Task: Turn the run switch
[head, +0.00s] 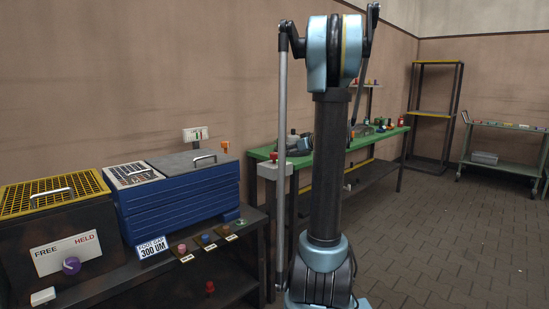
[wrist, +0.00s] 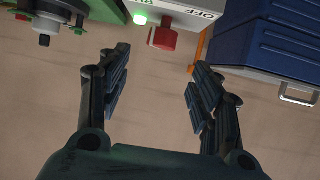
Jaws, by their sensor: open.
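The run switch is a red knob (wrist: 163,37) on a pale box (wrist: 190,12) in the wrist view, with OFF lettering and a partly cut-off label beside a lit green lamp (wrist: 140,18). In the head view the red knob (head: 273,156) shows on the pale box (head: 268,172) at the near end of the green bench. My gripper (wrist: 158,88) is open and empty in the wrist view. The knob lies beyond the fingertips, near the top of the picture, apart from both fingers. The gripper is not distinguishable in the head view.
A blue ribbed cabinet (wrist: 268,35) with a handle stands beside the switch; it also shows in the head view (head: 180,205). A purple FREE/HELD knob (head: 71,265) is at lower left. The green bench (head: 360,141) carries dark parts. Paved floor (head: 430,240) at right is clear.

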